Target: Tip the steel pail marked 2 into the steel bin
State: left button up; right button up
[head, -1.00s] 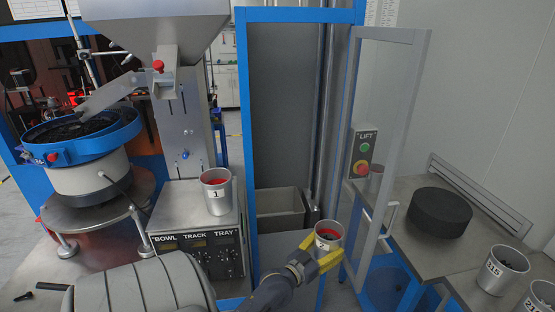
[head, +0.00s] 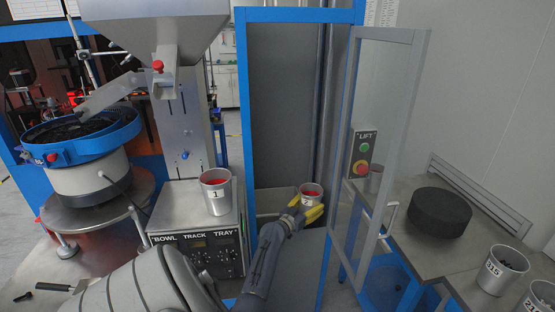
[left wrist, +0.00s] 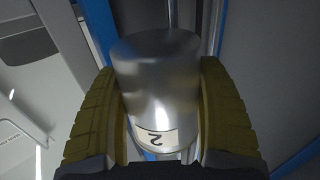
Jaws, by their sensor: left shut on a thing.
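My left gripper (head: 312,210) is shut on the steel pail marked 2 (head: 307,190) and holds it upright inside the blue-framed lift opening. Red contents show in the pail's mouth. In the left wrist view the pail (left wrist: 158,85) sits between both yellow fingers, with its label 2 showing. The steel bin (head: 268,196) stands low in the lift; only its back left part shows, as the pail, gripper and arm cover the rest. The pail appears over or near the bin's right side; I cannot tell its height above it. My right gripper is not in view.
A steel pail marked 1 (head: 216,190) with red contents stands on the control box left of the lift. The glazed lift door (head: 375,150) stands open to the right. The right bench holds a black disc (head: 440,212) and pails such as 315 (head: 502,270).

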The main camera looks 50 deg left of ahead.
pick_arm(q)
jog(key=shift+n+y, duration=0.3)
jog(key=shift+y, duration=0.2)
jog(key=shift+w+a+r, duration=0.1)
jog(key=shift+w+a, duration=0.2)
jog(key=shift+a, duration=0.3)
jog(key=shift+w+a+r, duration=0.15)
jog(key=shift+w+a, duration=0.1)
jog(key=shift+a, duration=0.35)
jog(key=shift+w+a+r, duration=0.1)
jog(key=shift+w+a, duration=0.2)
jog(key=shift+a, duration=0.3)
jog(key=shift+s, duration=0.1)
jog(key=shift+s+a+f+n+t+y+p, duration=0.15)
jog(key=shift+s+a+n+y, duration=0.2)
jog(key=shift+n, duration=1.55)
jog(key=shift+s+a+f+n+t+y+p, duration=0.1)
jog(key=shift+a+n+y, duration=0.35)
jog(key=shift+n, duration=1.45)
jog(key=shift+s+a+f+n+t+y+p, duration=0.2)
jog(key=shift+a+n, duration=0.35)
jog(key=shift+n, duration=1.35)
jog(key=shift+n, duration=1.2)
jog(key=shift+s+a+f+n+y+p, duration=0.15)
jog(key=shift+n+y+p, duration=0.2)
jog(key=shift+n+y, duration=0.45)
jog(key=shift+s+a+r+n, duration=0.35)
jog(key=shift+a+r+n, duration=0.3)
jog(key=shift+n, duration=0.55)
